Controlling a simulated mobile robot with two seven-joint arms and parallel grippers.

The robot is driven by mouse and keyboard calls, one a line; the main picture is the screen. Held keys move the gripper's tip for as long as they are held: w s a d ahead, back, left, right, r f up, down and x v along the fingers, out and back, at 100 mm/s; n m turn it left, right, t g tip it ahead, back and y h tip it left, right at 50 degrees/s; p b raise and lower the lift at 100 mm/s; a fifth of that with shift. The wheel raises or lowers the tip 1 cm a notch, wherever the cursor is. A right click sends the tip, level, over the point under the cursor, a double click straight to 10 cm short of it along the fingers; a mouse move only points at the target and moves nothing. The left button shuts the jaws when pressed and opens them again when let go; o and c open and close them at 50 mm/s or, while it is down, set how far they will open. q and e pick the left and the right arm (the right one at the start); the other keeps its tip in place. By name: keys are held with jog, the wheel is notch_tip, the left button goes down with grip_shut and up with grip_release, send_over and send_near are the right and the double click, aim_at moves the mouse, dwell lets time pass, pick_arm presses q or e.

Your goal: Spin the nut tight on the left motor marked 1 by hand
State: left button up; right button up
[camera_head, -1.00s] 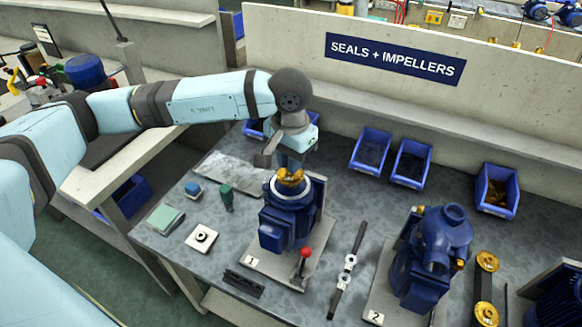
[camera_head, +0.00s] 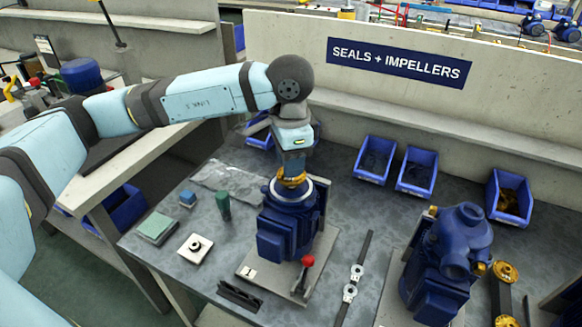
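The left motor (camera_head: 283,232) is blue and stands upright on a grey base plate marked 1. A brass part (camera_head: 292,181) sits on its top; the nut itself is too small or too covered to make out. My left gripper (camera_head: 292,172) points down from above onto that brass part. Its fingers are hidden or too small to show whether they are open or shut on anything. My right gripper is not in view.
A red-knobbed lever (camera_head: 307,261) rises at the plate's right front. A wrench-like tool (camera_head: 353,280) lies to the right, before a second blue motor (camera_head: 446,262). Blue bins (camera_head: 416,172) line the back. Small blocks and a green bottle (camera_head: 223,206) stand to the left.

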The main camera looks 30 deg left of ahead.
pick_arm(q)
jog(key=shift+w+r, duration=0.1)
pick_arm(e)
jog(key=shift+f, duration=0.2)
pick_arm(q)
jog(key=shift+r, duration=0.6)
jog(key=shift+w+r+p, duration=0.1)
jog(key=shift+r+p, duration=0.6)
jog(key=shift+r, duration=0.8)
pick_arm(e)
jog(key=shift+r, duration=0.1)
